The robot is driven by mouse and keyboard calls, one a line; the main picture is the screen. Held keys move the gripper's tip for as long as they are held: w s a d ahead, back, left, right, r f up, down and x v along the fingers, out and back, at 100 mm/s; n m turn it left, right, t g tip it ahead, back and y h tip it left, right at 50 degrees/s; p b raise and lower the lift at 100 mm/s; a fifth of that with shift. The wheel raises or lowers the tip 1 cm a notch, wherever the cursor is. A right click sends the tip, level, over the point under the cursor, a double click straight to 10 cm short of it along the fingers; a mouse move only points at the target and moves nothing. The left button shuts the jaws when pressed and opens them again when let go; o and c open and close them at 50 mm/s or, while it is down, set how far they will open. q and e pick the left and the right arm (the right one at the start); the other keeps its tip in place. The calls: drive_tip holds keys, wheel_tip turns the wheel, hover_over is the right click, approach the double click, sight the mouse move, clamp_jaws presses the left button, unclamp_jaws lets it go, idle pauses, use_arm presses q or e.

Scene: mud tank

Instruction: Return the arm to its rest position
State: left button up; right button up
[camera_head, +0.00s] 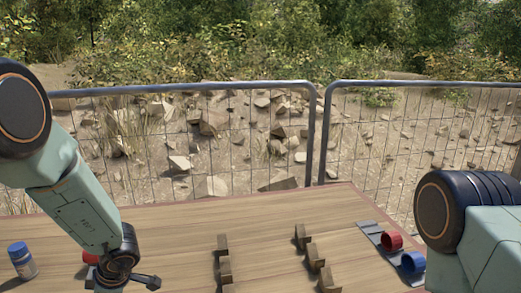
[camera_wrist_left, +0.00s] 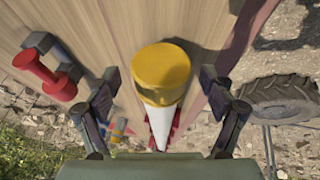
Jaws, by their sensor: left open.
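My left arm (camera_head: 85,210) reaches down over the table from the left in the head view. Its gripper (camera_head: 130,285) is low over the near left of the table, partly cut off by the frame edge. In the left wrist view this gripper (camera_wrist_left: 160,82) is open, with its two fingers wide apart. A yellow-topped object (camera_wrist_left: 162,68) with a white part below shows between the fingers, with gaps on both sides. My right arm (camera_head: 450,215) shows in part at the right edge of the head view; its gripper is out of view.
Wooden blocks (camera_head: 222,245) stand in two rows on the table (camera_head: 160,215). A blue-capped bottle (camera_head: 20,258) stands at left. Red (camera_head: 391,241) and blue (camera_head: 413,262) rings sit on a grey strip at right. A red spool-like piece (camera_wrist_left: 45,75) shows in the wrist view. Fencing stands behind.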

use_arm(q)
drive_tip(key=shift+a+f, duration=0.25)
drive_tip(key=shift+f, duration=0.25)
drive_tip(key=shift+w+d+r, duration=0.1)
drive_tip(key=shift+w+d, duration=0.05)
drive_tip(key=shift+d, duration=0.35)
